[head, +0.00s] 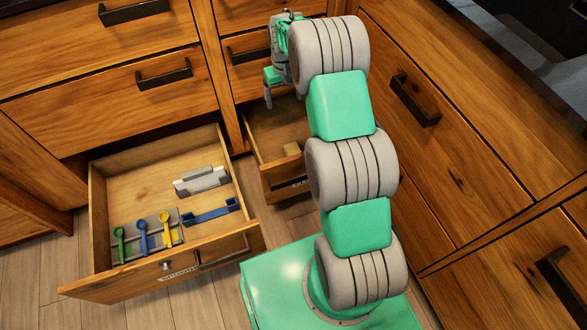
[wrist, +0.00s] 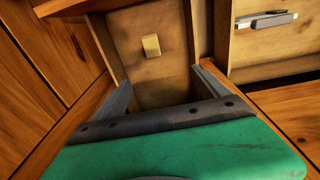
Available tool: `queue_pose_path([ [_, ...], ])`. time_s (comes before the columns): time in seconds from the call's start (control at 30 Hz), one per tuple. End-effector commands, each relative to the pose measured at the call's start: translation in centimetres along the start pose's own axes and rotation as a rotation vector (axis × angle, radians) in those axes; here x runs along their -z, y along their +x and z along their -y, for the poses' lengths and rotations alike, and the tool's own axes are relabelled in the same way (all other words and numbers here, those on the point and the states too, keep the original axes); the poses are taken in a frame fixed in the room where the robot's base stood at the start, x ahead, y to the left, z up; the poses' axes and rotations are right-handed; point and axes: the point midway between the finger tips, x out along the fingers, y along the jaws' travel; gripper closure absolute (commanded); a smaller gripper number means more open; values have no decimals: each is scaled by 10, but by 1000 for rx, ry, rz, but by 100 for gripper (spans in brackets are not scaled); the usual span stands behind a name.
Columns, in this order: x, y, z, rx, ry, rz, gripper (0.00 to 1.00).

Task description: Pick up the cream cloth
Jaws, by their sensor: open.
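The cream cloth (head: 292,149) is a small, pale, block-like piece. It lies in the narrow open wooden drawer (head: 268,130), partly hidden by my arm in the head view. In the wrist view the cloth (wrist: 151,46) lies on the drawer floor (wrist: 176,68), apart from the drawer walls. My gripper (head: 268,100) hangs above the back of this drawer. In the wrist view my gripper (wrist: 162,77) is open and empty, its two fingers spread wide. The cloth shows beyond the fingertips, between their directions, and nothing touches it.
A wider open drawer (head: 140,185) at left holds green, blue and yellow spoon-like tools (head: 142,236), a grey-white object (head: 201,181) and a blue object (head: 211,211). Cabinet fronts with dark handles (head: 415,100) stand at right. The narrow drawer's walls stand close around my gripper.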

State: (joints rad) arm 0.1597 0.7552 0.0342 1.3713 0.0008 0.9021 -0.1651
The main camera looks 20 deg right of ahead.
Motion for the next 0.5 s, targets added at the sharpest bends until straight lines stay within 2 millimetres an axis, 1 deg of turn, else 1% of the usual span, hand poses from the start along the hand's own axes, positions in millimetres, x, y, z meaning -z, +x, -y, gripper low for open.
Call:
queue_pose_path([
  [0.03,2,89,-10,3,5,26,15],
  [0.07,4,120,-15,5,6,35,15],
  [0.1,6,157,-22,6,7,44,15],
  [0.2,5,227,-33,10,8,63,15],
  [0.23,4,241,-35,11,8,67,15],
  [0.3,2,262,-39,12,9,72,15],
  [0.4,0,280,-41,13,8,77,15],
  [0.5,-1,292,-40,13,8,78,15],
])
